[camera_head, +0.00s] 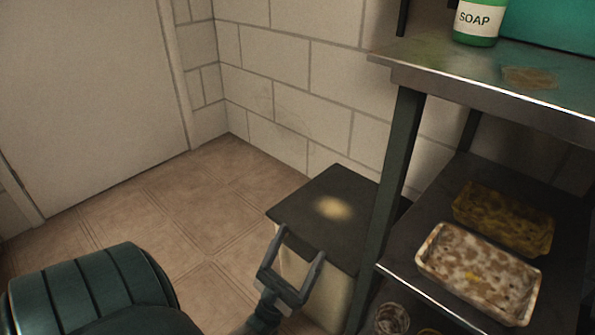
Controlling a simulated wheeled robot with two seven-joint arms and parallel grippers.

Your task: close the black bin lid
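The bin stands on the floor beside the metal rack, with a black lid (325,200) and a cream body (330,296). The lid looks flat over the top of the bin, with a bright spot of light on it. I cannot tell whether a small gap is left under it. My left gripper (302,243) is in front of the bin, its two fingers apart with nothing between them. The fingertips overlap the lid's front edge in the picture; contact is not clear. My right gripper is not in view.
The metal rack (480,75) stands close at the right, its dark leg (391,185) against the bin's side. It holds a soap bottle (479,20), two dirty trays (478,275) and a glass (392,319). A tiled wall is behind; floor (190,205) is free at left.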

